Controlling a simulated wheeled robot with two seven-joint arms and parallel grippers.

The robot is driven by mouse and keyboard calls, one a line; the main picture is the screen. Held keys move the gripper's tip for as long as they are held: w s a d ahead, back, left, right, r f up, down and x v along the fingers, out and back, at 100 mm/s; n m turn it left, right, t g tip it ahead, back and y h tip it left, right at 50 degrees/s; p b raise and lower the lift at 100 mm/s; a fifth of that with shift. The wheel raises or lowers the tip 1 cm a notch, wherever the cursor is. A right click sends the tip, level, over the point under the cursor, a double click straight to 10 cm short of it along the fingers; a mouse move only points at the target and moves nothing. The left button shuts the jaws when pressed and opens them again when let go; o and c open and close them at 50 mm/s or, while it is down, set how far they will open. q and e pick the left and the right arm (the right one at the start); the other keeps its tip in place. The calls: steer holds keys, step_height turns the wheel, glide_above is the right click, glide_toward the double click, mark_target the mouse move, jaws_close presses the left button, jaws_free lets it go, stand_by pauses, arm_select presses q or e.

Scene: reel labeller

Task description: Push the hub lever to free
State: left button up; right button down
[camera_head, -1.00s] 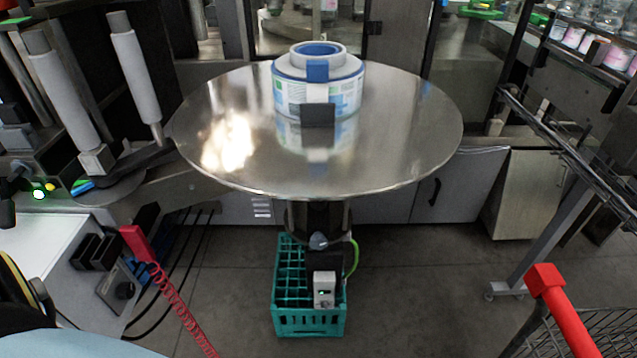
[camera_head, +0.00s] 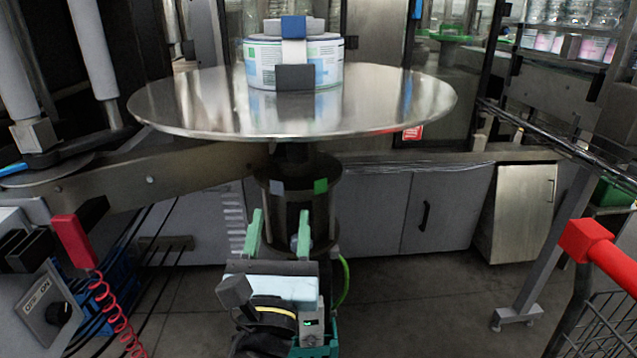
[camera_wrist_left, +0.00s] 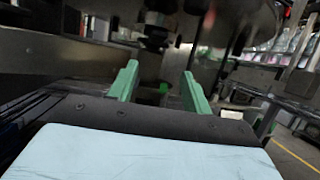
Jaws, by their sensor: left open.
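Under the round steel disc (camera_head: 180,105) is a dark hub column (camera_head: 292,170) with a grey mark (camera_head: 277,187) and a green mark (camera_head: 320,186) on its collar. A small grey knob (camera_head: 297,243), seemingly the end of the hub lever, shows low on the column; its shaft is hard to make out. My left gripper (camera_head: 281,222) is in front of the column, its two green fingers upright, apart and empty. The knob appears close beside the right-hand finger; contact cannot be told. In the left wrist view the open fingers (camera_wrist_left: 159,75) point toward the blurred column. My right gripper is out of view.
A label reel (camera_head: 262,70) with a blue block (camera_head: 293,26) on its hub stands on the disc, above my gripper. A teal crate (camera_head: 325,345) is below, mostly hidden. A red coiled cord (camera_head: 105,300) hangs left, and a red-handled cart (camera_head: 590,242) stands right.

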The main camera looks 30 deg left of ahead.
mark_target(285, 154)
arm_select(q)
steer(key=shift+y, duration=0.3)
steer(key=p+x, duration=0.1)
steer(key=x, duration=0.3)
steer(key=p+x, duration=0.1)
steer(key=x, duration=0.3)
steer(key=p+x, duration=0.1)
steer(key=x, duration=0.3)
steer(key=shift+s+a+r, duration=0.1)
steer(key=shift+s+r, duration=0.1)
steer(key=shift+r, duration=0.15)
steer(key=shift+w+a+r, duration=0.25)
steer(key=shift+w+a, duration=0.05)
steer(key=shift+w, duration=0.3)
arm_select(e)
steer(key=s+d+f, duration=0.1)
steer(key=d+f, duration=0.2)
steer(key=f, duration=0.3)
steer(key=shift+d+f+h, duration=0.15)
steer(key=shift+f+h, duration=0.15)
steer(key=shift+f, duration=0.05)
arm_select(q)
steer(key=shift+c, duration=0.3)
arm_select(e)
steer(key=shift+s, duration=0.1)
arm_select(q)
jaws_close()
